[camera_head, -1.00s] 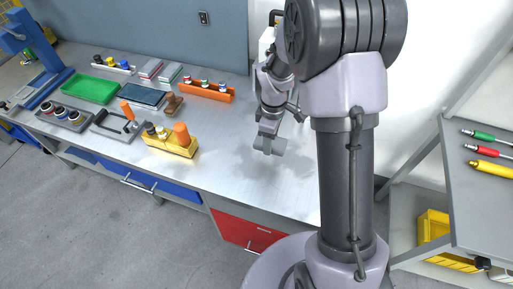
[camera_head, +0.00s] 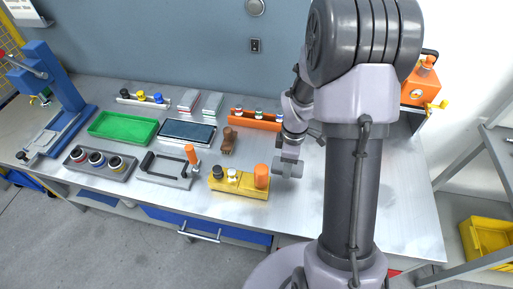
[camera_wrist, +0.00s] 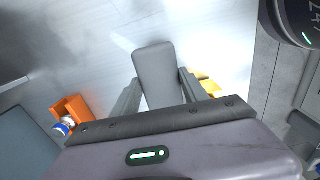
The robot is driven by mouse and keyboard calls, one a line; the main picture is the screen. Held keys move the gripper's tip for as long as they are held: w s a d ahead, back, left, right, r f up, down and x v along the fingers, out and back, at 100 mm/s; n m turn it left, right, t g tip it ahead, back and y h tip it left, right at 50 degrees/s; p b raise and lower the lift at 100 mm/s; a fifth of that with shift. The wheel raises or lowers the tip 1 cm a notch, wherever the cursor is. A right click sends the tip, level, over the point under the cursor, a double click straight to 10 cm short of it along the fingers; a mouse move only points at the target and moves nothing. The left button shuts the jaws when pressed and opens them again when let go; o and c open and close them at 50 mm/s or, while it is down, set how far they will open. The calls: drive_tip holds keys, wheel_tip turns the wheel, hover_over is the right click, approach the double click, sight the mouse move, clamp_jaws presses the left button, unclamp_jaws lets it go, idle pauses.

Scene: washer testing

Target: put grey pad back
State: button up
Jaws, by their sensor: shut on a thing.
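The grey pad (camera_wrist: 155,72) is a plain rounded block, held between the two fingers of my gripper (camera_wrist: 160,90) in the wrist view. In the head view my gripper (camera_head: 289,160) hangs over the bench, just right of the yellow holder, with the pad (camera_head: 288,169) at its tip. The pad appears to be above the bench top, though its height is hard to tell. Two flat grey-topped pieces, one with red edges (camera_head: 188,99) and one with green edges (camera_head: 211,104), lie at the back of the bench.
The yellow holder (camera_head: 223,186) with an orange knob is close left of my gripper. An orange rack (camera_head: 240,115) stands behind. A green tray (camera_head: 123,127), a dark tablet-like tray (camera_head: 187,132) and a brown piece (camera_head: 228,141) lie further left. The bench's front right (camera_head: 405,225) is clear.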

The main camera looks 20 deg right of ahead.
drive_tip(key=b, duration=0.2)
hover_over(265, 153)
drive_tip(key=shift+s+f, duration=0.15)
drive_tip(key=shift+f, duration=0.5)
drive_tip(key=f, duration=0.1)
drive_tip(key=f+b, duration=0.1)
drive_tip(key=f, duration=0.1)
drive_tip(key=shift+w+f+b, duration=0.25)
drive_tip(key=shift+f+b, duration=0.1)
drive_tip(key=shift+f, duration=0.05)
drive_tip(key=shift+r, duration=0.2)
drive_tip(key=shift+f, duration=0.15)
drive_tip(key=o, duration=1.3)
drive_tip(key=shift+c, duration=0.2)
drive_tip(key=shift+o, duration=0.2)
